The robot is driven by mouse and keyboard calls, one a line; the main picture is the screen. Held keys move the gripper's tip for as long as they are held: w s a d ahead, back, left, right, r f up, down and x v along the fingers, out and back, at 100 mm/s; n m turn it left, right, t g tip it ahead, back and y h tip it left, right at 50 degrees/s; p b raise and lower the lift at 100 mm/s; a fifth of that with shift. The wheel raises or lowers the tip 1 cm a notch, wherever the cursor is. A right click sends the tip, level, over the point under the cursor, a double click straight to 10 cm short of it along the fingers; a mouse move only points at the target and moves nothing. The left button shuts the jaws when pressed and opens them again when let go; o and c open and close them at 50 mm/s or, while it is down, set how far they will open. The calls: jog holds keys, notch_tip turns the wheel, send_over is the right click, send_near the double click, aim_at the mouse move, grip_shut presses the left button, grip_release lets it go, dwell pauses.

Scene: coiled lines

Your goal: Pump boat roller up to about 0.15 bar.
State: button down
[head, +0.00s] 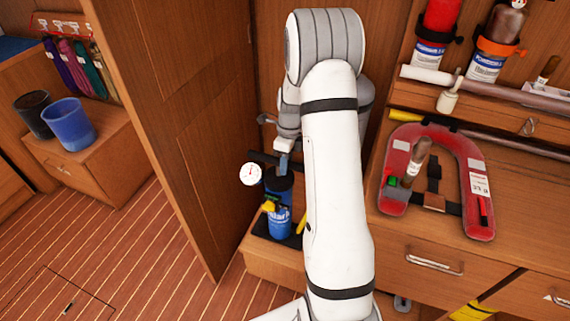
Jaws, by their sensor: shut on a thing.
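A blue cylinder with white lettering (279,222), which looks like the pump, stands upright on a low wooden ledge left of my arm. It has a dark top and a black crossbar handle (262,158). A round white gauge (251,174) with a red needle sits at its left; the reading is too small to tell. My gripper (283,162) points down from behind my arm and is shut on the handle, close above the cylinder. My arm hides the right end of the handle. I cannot make out the boat roller.
A tall wooden panel (180,110) stands close on the left. On the right, a wooden counter (530,215) holds a red life vest (470,165) and a brown bottle (416,162). Two bins, dark (33,113) and blue (70,126), stand far left. The plank floor (130,260) is clear.

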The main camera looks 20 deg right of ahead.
notch_tip(320, 180, up, 3)
jog(key=shift+p, duration=0.6)
jog(key=shift+f, duration=0.1)
jog(key=c, duration=1.2)
grip_release()
notch_tip(320, 180, up, 8)
jog(key=w+d, duration=0.1)
jog(key=shift+f, duration=0.2)
